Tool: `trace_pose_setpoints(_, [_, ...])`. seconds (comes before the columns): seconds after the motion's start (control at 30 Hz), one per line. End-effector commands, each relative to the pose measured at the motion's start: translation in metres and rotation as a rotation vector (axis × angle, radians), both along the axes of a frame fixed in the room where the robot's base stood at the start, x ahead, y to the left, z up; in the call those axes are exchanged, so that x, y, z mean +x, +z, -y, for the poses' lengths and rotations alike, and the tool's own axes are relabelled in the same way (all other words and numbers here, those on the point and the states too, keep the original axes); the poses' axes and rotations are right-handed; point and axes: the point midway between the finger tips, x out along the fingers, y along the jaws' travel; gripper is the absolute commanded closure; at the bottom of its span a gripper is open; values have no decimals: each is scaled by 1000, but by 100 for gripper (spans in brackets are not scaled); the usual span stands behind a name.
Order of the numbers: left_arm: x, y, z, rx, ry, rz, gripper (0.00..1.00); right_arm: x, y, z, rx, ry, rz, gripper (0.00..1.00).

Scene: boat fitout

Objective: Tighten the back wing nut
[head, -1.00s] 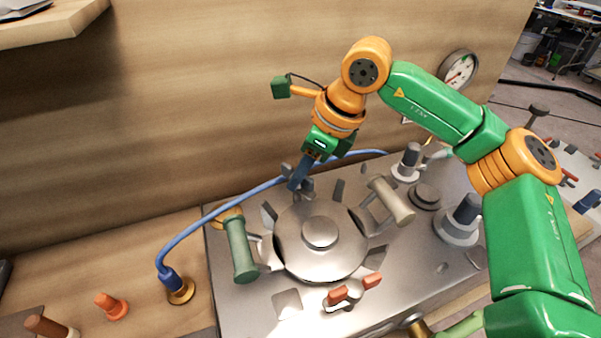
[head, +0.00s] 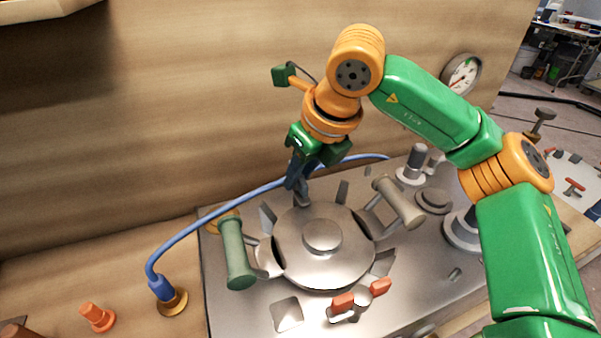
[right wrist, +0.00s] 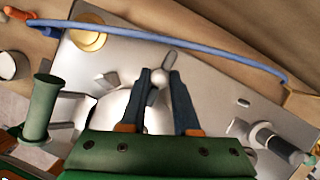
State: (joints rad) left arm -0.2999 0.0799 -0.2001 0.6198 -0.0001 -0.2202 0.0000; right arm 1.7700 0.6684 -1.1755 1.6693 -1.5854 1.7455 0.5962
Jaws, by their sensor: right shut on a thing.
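The back wing nut (right wrist: 161,70) is grey metal and sits at the far edge of the round lid (head: 321,243). My right gripper (head: 298,188) reaches down to it from above, shut on it. In the right wrist view the two dark fingertips (right wrist: 160,78) are on either side of the nut, with a grey wing showing beyond them. In the head view the fingers hide most of the nut. The front wing nut (head: 358,300), with red wings, stands at the near edge of the lid. My left gripper is not in view.
A blue hose (head: 205,234) runs close behind the right gripper. A green handle (head: 237,254) stands left of the lid and a grey handle (head: 399,203) right of it. A pressure gauge (head: 462,74) is on the wooden wall. Metal posts (head: 416,162) rise at the plate's right.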

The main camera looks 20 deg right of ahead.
Motion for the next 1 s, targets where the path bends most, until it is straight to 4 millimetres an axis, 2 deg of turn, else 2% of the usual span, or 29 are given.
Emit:
trace_pose_setpoints(0.33, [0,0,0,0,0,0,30,-1,-1,0,-1,-1,-5,100])
trace_pose_setpoints(0.37, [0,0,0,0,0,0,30,-1,-1,0,-1,-1,-5,65])
trace_pose_setpoints(0.4, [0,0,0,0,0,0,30,-1,-1,0,-2,-1,-5,54])
trace_pose_setpoints(0.47, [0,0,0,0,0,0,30,-1,-1,0,-1,-1,-4,40])
trace_pose_setpoints(0.77, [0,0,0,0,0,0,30,-1,2,0,0,-1,-1,40])
trace_pose_setpoints(1.0, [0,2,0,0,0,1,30,-17,46,7,0,-1,1,40])
